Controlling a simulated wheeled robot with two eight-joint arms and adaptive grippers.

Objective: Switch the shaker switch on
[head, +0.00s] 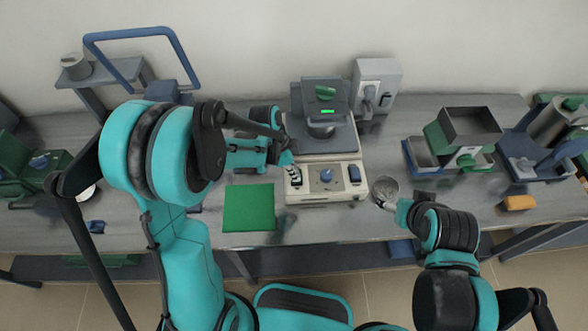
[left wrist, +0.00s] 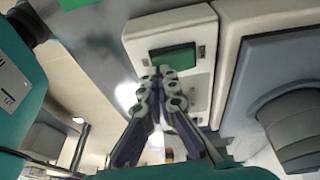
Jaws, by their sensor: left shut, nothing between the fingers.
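The shaker (head: 323,188) stands at the middle of the bench, a cream box with a dark platform on top. In the left wrist view a green rocker (left wrist: 173,58) sits in a dark frame on a pale panel. My left gripper (head: 288,161) is shut and empty at the panel's left end. In the wrist view its fingertips (left wrist: 160,72) overlap the green rocker's lower edge; I cannot tell whether they touch.
A grey box with a socket (head: 376,85) stands behind. A metal bin (head: 470,126) and an orange block (head: 519,202) are at the right.

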